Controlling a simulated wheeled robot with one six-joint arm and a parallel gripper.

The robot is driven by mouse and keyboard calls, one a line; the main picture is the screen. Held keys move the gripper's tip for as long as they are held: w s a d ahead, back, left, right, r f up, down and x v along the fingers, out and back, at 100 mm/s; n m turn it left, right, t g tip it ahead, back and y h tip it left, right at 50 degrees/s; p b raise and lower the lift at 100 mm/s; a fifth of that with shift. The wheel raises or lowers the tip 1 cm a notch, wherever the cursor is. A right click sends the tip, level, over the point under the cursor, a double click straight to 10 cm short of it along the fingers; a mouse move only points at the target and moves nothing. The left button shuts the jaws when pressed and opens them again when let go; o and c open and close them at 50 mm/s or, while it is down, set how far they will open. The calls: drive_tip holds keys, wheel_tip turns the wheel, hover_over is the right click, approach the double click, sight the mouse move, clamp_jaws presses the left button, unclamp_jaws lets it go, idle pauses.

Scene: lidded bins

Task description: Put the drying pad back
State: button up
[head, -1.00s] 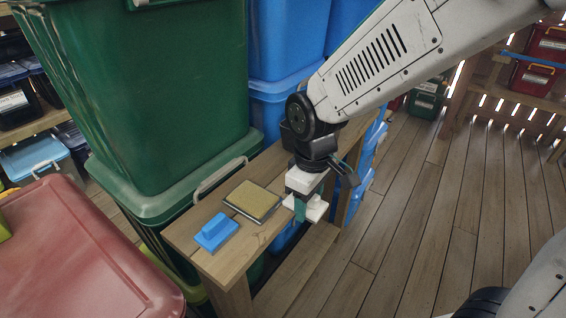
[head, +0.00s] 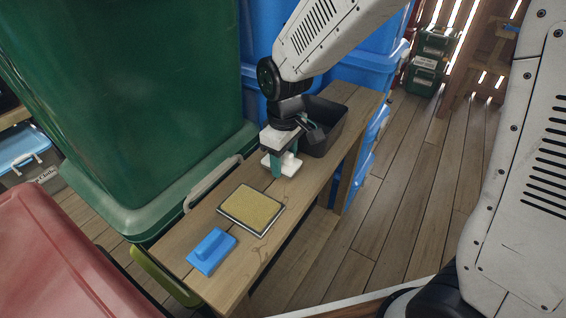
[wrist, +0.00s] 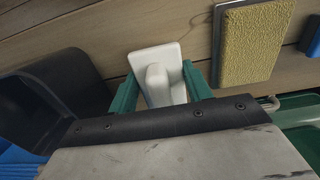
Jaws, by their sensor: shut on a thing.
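A white pad with a raised handle (head: 291,168) is in the jaws of my gripper (head: 279,160), low over the wooden bench; I cannot tell if it touches the wood. The wrist view shows the white pad (wrist: 168,58) with the green fingers (wrist: 160,88) on both sides of its handle. I take it as the drying pad, though no label shows. A similar blue pad with a handle (head: 211,250) lies at the bench's near end. A yellow rough pad in a grey frame (head: 251,207) lies between the blue pad and my gripper.
The wooden bench (head: 262,248) runs from lower left to upper right. A dark open bin (head: 325,136) stands on it just beyond my gripper. A large green lidded bin (head: 125,100) and blue bins (head: 372,65) stand along its back side. Open plank floor (head: 410,170) lies to the right.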

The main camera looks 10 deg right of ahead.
sight(286, 168)
drive_tip(key=shift+d+f, duration=0.2)
drive_tip(key=shift+f, duration=1.25)
drive_tip(key=shift+f, duration=0.1)
drive_tip(key=shift+f, duration=0.1)
drive_tip(key=o, duration=1.1)
